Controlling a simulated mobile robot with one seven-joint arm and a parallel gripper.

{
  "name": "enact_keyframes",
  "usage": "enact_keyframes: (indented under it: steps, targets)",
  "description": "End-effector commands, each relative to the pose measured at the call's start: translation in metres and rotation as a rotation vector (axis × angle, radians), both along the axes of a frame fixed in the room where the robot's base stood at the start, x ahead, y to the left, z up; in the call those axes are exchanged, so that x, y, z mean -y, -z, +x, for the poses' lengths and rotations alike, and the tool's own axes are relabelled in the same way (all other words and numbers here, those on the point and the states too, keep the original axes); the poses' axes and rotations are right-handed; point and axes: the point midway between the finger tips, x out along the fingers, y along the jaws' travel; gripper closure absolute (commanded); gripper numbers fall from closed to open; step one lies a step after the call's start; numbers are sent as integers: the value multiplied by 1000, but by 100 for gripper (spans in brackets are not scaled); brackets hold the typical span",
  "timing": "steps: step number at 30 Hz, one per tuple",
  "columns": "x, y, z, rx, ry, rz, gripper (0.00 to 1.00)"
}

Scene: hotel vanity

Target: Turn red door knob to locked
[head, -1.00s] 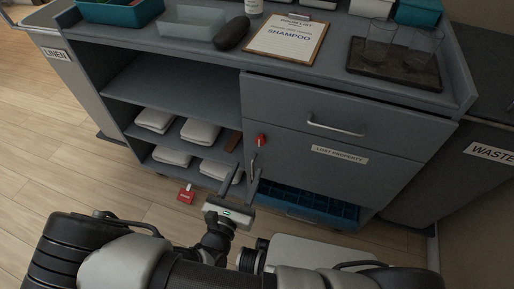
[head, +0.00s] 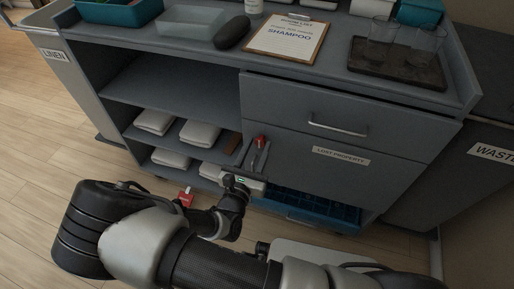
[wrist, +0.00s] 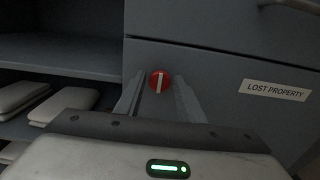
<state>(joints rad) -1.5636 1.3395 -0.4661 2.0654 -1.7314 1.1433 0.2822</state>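The red door knob (head: 260,142) is on the lower door marked LOST PROPERTY, near its left edge. In the wrist view the knob (wrist: 160,81) is a round red disc with a pale bar that stands close to vertical. My gripper (head: 259,155) is open in front of the door, just below the knob in the head view. In the wrist view its two fingers (wrist: 160,95) stand apart to the left and right of the knob. I cannot tell whether they touch it. The door's handle is hidden behind my gripper.
Open shelves with folded white towels (head: 155,122) are left of the door. A drawer with a silver handle (head: 337,127) is above it, and a blue bin (head: 315,208) sits below. A red tag (head: 185,199) is near the floor. A clipboard (head: 287,36) lies on top.

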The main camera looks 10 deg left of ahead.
Motion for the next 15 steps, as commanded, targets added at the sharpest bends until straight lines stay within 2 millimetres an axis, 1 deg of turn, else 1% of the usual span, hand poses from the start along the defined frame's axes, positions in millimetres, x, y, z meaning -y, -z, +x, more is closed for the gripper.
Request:
enact_keyframes:
  steps: [1, 3, 5, 11, 15]
  targets:
    - [0, 0, 0, 0, 0, 0, 73]
    - [0, 0, 0, 0, 0, 0, 85]
    - [0, 0, 0, 0, 0, 0, 94]
    - [0, 0, 0, 1, 0, 12, 95]
    - [0, -1, 0, 3, 1, 50, 95]
